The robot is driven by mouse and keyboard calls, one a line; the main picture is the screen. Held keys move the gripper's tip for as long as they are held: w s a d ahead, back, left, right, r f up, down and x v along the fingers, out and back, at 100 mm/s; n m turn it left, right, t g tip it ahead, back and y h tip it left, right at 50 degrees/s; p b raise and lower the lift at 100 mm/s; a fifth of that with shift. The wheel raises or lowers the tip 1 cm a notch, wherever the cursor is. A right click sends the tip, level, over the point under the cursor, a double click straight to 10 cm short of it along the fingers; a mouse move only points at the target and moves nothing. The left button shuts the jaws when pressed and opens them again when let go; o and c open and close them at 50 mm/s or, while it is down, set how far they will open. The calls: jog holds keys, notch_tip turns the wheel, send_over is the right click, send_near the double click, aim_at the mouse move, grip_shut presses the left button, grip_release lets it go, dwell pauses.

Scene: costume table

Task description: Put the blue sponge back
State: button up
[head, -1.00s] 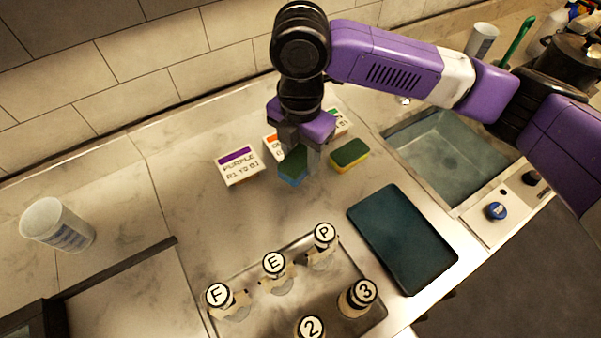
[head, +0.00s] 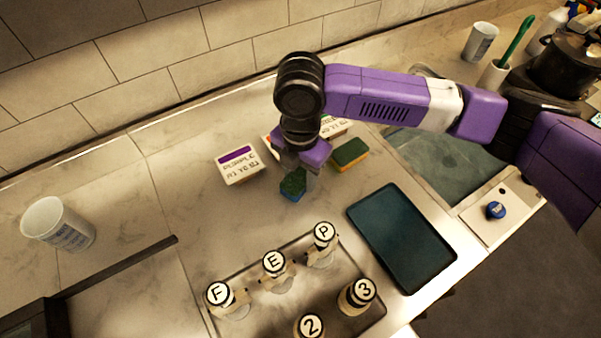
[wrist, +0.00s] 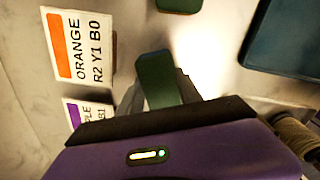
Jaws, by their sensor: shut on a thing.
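The blue sponge (head: 291,191) has a dark green top and a blue lower part. It is between the fingers of my gripper (head: 298,178), which is shut on it. In the head view it is low over or at the counter; I cannot tell whether it touches. In the wrist view its green top (wrist: 157,80) shows between the fingers (wrist: 158,95). A yellow sponge with a green top (head: 350,154) lies on the counter to the right of my gripper, apart from it.
A PURPLE card (head: 240,165) is at left, and an ORANGE card (wrist: 80,45) shows in the wrist view. A dark teal tray (head: 402,238) lies at right. A metal tray (head: 255,312) with several labelled bottles is in front.

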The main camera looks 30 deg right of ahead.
aim_at(301, 175)
jog(key=o, duration=1.3)
notch_tip(301, 175, up, 12)
jog(key=shift+r, duration=0.15)
